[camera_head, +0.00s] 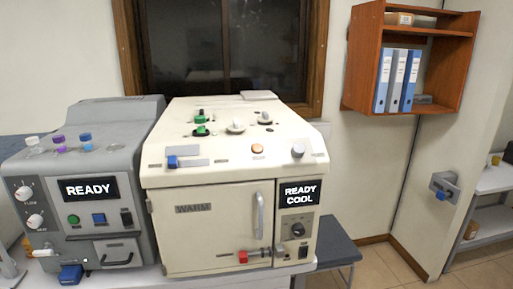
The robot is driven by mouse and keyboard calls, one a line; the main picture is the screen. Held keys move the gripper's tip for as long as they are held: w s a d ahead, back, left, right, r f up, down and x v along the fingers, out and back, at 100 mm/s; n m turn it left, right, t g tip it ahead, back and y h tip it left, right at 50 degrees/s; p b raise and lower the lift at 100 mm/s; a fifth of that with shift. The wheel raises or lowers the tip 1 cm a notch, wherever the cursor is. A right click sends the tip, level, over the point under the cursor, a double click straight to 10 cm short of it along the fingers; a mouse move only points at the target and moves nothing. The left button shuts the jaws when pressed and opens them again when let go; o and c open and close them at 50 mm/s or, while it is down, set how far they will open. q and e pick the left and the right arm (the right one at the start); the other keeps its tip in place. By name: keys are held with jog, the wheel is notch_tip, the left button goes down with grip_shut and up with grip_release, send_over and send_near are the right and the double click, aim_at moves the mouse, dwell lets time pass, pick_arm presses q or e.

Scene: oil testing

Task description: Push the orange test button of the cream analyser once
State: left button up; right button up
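The cream analyser (218,243) stands on the bench in the middle of the head view. Its orange button (257,148) is on the sloping top panel, right of centre, with a silver knob (298,150) to its right and a blue switch (173,162) to its left. The analyser's display (299,193) reads READY and COOL. Its front door (195,235) appears closed and carries a WARM label. Neither of my grippers shows in this view.
A grey analyser (75,225) stands close at the left, its display (89,189) reading READY. Vials with coloured caps (59,143) stand on its top. A wooden shelf (427,32) with blue binders hangs at the right. A dark stool or bench (332,245) stands right of the cream analyser.

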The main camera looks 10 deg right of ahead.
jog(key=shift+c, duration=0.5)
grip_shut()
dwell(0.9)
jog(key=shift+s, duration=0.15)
